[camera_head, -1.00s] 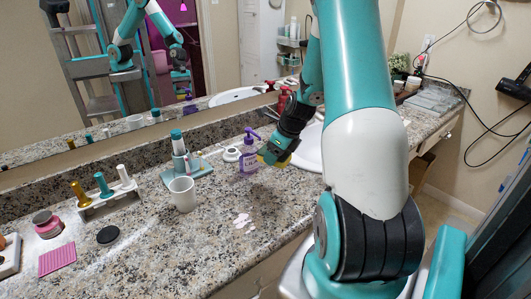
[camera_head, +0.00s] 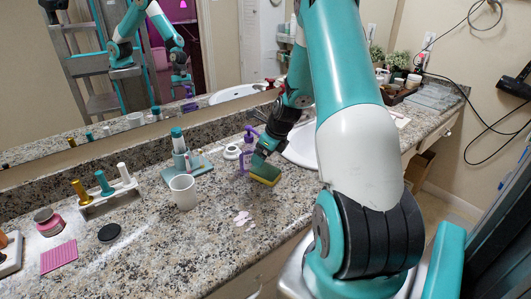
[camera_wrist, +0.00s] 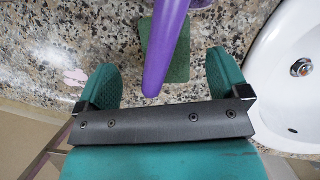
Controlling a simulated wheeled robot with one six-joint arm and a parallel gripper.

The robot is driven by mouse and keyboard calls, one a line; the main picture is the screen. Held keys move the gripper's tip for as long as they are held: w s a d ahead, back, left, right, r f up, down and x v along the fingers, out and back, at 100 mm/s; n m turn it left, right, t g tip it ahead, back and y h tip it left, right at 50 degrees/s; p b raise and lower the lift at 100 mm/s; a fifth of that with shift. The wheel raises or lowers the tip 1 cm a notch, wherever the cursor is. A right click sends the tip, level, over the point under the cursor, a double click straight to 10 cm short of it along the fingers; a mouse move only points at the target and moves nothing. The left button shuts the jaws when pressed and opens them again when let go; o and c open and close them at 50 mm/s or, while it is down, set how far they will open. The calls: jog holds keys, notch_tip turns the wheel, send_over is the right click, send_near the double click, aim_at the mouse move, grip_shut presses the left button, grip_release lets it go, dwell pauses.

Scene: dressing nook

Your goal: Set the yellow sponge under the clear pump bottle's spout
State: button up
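The yellow sponge (camera_head: 265,175) has a green upper face and lies on the counter, just right of the clear pump bottle (camera_head: 243,164) with its purple pump. In the wrist view the sponge's green face (camera_wrist: 178,60) shows below the purple spout (camera_wrist: 164,45), which crosses over part of it. The spout's tip looks nearer the camera than the sponge; its exact overhang is hard to tell. My gripper (camera_head: 264,152) is just above the sponge. In the wrist view its teal fingers (camera_wrist: 161,82) are spread wide, with clear gaps beside the sponge.
The sink (camera_head: 302,146) is close on the right. Pink-white flat pieces (camera_head: 242,218) lie in front. The counter's front middle is mostly clear.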

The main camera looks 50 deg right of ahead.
jog(key=shift+r, duration=0.1)
jog(key=shift+r, duration=0.4)
jog(key=a+v, duration=0.1)
jog(key=v, duration=1.1)
jog(key=a+r+n+g+y, duration=0.1)
jog(key=a+r+n, duration=0.2)
jog(key=a+n, duration=0.8)
jog(key=a+r+n+y, duration=0.2)
jog(key=a+r+n, duration=0.2)
jog(key=a+n, duration=0.7)
jog(key=s+a+r+n+g, duration=0.2)
jog(key=s+a+n+g, duration=0.1)
jog(key=s+a+n, duration=1.2)
jog(key=a+n, duration=0.4)
jog(key=shift+s+a+r+y, duration=0.25)
jog(key=shift+s+r+y, duration=0.05)
jog(key=shift+s, duration=0.1)
